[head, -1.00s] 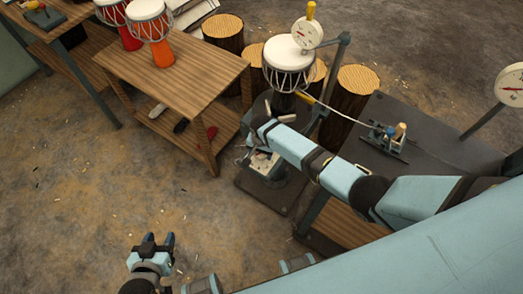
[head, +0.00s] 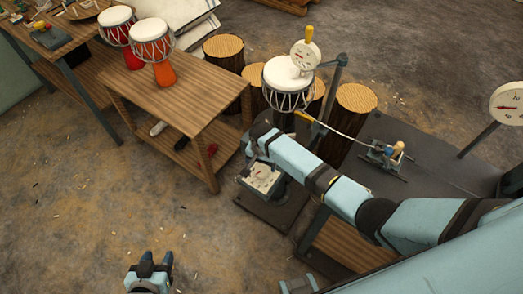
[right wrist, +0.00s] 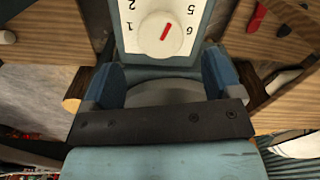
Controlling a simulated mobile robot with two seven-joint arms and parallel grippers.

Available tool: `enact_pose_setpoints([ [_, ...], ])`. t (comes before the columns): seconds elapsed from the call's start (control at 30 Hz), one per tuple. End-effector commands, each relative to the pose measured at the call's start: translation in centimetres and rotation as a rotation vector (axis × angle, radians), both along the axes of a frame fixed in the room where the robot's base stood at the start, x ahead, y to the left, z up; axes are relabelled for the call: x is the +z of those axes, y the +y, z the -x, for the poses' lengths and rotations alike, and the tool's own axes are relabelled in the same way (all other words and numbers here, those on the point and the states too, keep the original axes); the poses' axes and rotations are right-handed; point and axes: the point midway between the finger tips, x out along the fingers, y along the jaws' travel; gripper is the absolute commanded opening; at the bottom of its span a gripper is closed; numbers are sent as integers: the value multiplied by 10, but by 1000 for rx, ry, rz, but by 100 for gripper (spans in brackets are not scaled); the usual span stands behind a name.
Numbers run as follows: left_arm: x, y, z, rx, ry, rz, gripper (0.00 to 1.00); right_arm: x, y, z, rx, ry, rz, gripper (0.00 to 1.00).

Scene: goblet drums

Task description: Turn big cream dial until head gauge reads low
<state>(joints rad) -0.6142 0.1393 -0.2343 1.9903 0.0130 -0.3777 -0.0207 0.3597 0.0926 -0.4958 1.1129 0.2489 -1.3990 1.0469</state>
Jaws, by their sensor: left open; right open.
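The big cream dial (right wrist: 158,36) with a red pointer mark sits on a white numbered panel (right wrist: 128,14), seen upside down in the right wrist view. In the head view the panel (head: 262,179) stands low on the drum stand. The round head gauge (head: 305,56) with a red needle stands on the white drum head (head: 283,76); its reading is too small to tell. My right gripper (right wrist: 160,77) is open, its blue fingers apart and short of the dial, with nothing between them. My left gripper (head: 151,262) is open and empty above the floor.
A wooden table (head: 180,80) with red and orange goblet drums stands left of the stand. A dark bench (head: 420,165) with a small clamp device (head: 388,155) is at the right, near a second gauge (head: 508,103). Log stumps (head: 357,98) stand behind.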

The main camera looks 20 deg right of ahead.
Motion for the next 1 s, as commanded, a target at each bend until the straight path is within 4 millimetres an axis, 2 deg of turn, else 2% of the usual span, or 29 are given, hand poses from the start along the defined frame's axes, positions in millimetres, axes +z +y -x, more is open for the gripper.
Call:
enact_pose_setpoints([
  [0.03, 3, 0, 0, 0, 0, 0, 48, 14, 0, 0, 0, -3, -2, 84],
  [0.2, 8, 0, 0, 0, -3, 1, 48, 49, 0, 0, 0, -2, -2, 84],
  [0.4, 10, 0, -1, 0, -5, 1, 48, 74, 0, 0, 0, 0, -1, 84],
  [0.57, 10, 0, -1, 0, -5, 1, 48, 80, 0, 0, -1, 1, -1, 84],
  [1.0, 10, -1, 0, -1, -4, 2, 48, 80, 0, 0, -1, 1, -1, 84],
])
